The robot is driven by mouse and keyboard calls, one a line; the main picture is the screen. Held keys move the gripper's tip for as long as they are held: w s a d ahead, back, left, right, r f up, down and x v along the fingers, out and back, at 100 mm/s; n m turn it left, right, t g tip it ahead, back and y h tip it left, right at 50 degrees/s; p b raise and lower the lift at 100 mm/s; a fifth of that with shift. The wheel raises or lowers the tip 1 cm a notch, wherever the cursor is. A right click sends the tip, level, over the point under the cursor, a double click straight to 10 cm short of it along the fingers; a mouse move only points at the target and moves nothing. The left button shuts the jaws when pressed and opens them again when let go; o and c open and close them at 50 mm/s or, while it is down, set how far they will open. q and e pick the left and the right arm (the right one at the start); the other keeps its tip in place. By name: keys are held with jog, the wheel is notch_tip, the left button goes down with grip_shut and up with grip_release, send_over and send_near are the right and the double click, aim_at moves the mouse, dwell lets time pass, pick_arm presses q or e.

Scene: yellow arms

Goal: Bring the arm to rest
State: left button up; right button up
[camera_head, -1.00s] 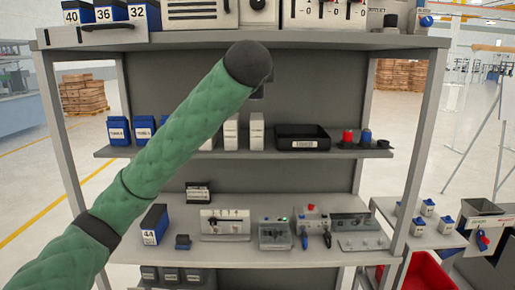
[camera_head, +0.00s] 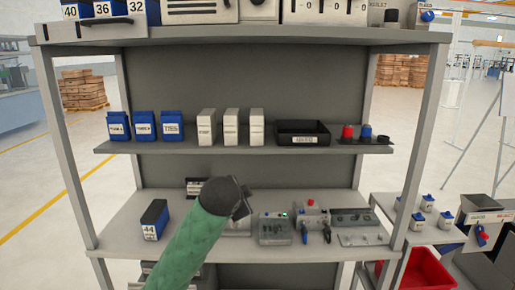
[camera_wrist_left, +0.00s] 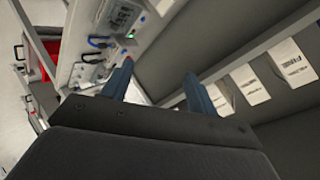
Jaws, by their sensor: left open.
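My left arm, in a green padded sleeve, reaches up from the bottom of the head view. Its dark end with my left gripper (camera_head: 243,205) is in front of the lower shelf of the rack; the fingers barely show there. In the left wrist view my left gripper (camera_wrist_left: 158,85) has two blue-grey fingers standing apart, with nothing between them. The arm hides part of the lower shelf and a white device on it. My right gripper is in no view.
The middle shelf holds white boxes (camera_head: 231,127) and a black tray (camera_head: 303,133). A red bin (camera_head: 430,270) stands lower right.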

pick_arm(q)
jog(key=s+a+f+n+g, duration=0.2)
jog(key=s+a+f+n, duration=0.15)
jog(key=s+f, duration=0.75)
jog(key=s+a+f+n+g, duration=0.2)
jog(key=s+a+f+n, duration=0.3)
jog(key=f, duration=1)
jog(key=s+a+f+n+g+y, duration=0.1)
jog(key=s+a+f, duration=0.25)
jog(key=s, duration=0.55)
jog(key=s+a+f+n+g, duration=0.1)
jog(key=s+a+f, duration=0.1)
jog(key=s+f, duration=0.5)
jog(key=s+a+f+n+g+y, duration=0.1)
jog(key=s+a+f+g, duration=0.15)
jog(key=s, duration=0.75)
jog(key=s+d+f, duration=0.1)
jog(key=s+f, duration=0.1)
jog(key=f, duration=1.9)
jog(key=s+d+f+g, duration=0.1)
jog(key=s+f, duration=0.2)
jog(key=f, duration=1.8)
jog(key=shift+s+d+f, duration=0.35)
